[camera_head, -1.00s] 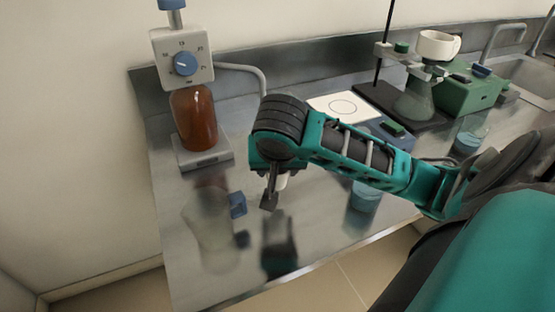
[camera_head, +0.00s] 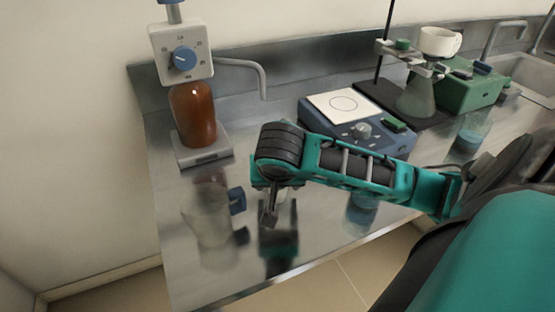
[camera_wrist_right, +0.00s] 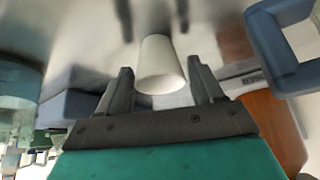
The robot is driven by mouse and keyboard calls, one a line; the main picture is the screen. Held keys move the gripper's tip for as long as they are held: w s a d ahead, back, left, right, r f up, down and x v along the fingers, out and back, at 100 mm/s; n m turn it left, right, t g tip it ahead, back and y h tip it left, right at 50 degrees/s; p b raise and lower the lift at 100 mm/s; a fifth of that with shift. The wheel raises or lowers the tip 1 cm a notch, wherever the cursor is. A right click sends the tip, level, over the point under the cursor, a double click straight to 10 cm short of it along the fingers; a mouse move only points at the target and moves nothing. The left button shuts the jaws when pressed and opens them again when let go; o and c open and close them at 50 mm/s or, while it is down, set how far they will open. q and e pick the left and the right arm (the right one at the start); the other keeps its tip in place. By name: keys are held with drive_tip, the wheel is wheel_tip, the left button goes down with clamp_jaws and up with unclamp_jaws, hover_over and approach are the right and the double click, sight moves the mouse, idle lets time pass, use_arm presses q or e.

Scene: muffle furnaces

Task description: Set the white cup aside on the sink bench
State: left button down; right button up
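A small white tapered cup (camera_wrist_right: 161,65) sits between the fingertips of my right gripper (camera_wrist_right: 162,88) in the right wrist view. The fingers are open, with a gap on each side of the cup. In the head view my right gripper (camera_head: 270,214) is low over the steel bench (camera_head: 320,215), left of its middle; the small cup is hidden there behind the gripper and arm. My left gripper is out of view.
A clear vessel with a blue handle (camera_head: 237,201) stands just left of the gripper. Behind are a brown bottle (camera_head: 192,114) on a grey base and a blue hotplate (camera_head: 335,127). A blue-liquid beaker (camera_head: 471,135) stands right. The sink (camera_head: 530,80) is far right.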

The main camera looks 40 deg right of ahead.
drive_tip(key=shift+o, duration=0.8)
drive_tip(key=shift+r, duration=0.2)
drive_tip(key=p+v, duration=0.5)
drive_tip(key=v, duration=0.7)
drive_tip(key=shift+p, duration=0.3)
